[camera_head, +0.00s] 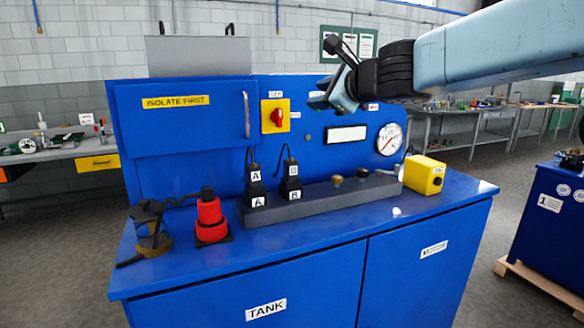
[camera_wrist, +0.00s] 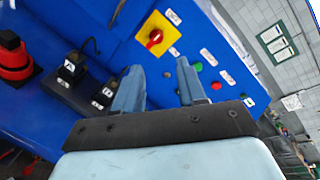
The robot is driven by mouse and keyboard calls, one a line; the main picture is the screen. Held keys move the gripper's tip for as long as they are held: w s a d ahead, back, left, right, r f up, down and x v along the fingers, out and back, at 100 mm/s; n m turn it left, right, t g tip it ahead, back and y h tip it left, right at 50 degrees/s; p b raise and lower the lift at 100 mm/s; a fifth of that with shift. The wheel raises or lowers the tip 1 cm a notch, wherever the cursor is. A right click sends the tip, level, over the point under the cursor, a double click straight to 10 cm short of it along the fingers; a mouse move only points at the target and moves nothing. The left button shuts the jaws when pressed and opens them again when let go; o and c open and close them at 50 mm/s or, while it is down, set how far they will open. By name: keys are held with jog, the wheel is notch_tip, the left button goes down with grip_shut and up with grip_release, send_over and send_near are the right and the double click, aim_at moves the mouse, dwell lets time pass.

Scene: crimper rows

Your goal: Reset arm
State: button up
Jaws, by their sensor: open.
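My gripper (camera_head: 325,98) hangs in the air in front of the upper right of the blue panel, with my arm coming in from the upper right. In the wrist view my gripper (camera_wrist: 160,88) shows two blue-grey fingers spread apart with nothing between them. Beyond the fingers is the blue panel (camera_wrist: 118,35) with a red switch on a yellow plate (camera_wrist: 157,37). The same yellow-plated switch (camera_head: 275,116) shows in the head view, left of my gripper. My gripper appears apart from the panel and hides part of its top edge.
The blue bench (camera_head: 330,235) carries a red cylindrical part (camera_head: 211,220), a black clamp-like item (camera_head: 150,225), two black plugs marked A (camera_head: 256,185) and B (camera_head: 291,180), and a yellow box (camera_head: 424,175). A gauge (camera_head: 389,139) sits on the panel. Another blue cabinet (camera_head: 555,225) stands at right.

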jog(key=s+d+f+n+g+h, duration=0.3)
jog(key=s+d+f+n+h, duration=0.1)
jog(key=s+d+f+n, duration=0.4)
jog(key=s+d+f+n+g+h, duration=0.4)
jog(key=s+d+f+n, duration=0.5)
jog(key=s, duration=0.5)
jog(key=f+n, duration=0.1)
jog(key=n, duration=0.1)
jog(key=shift+s+f+n+g, duration=0.2)
jog(key=shift+f+n+g, duration=0.1)
jog(key=shift+f+n, duration=0.1)
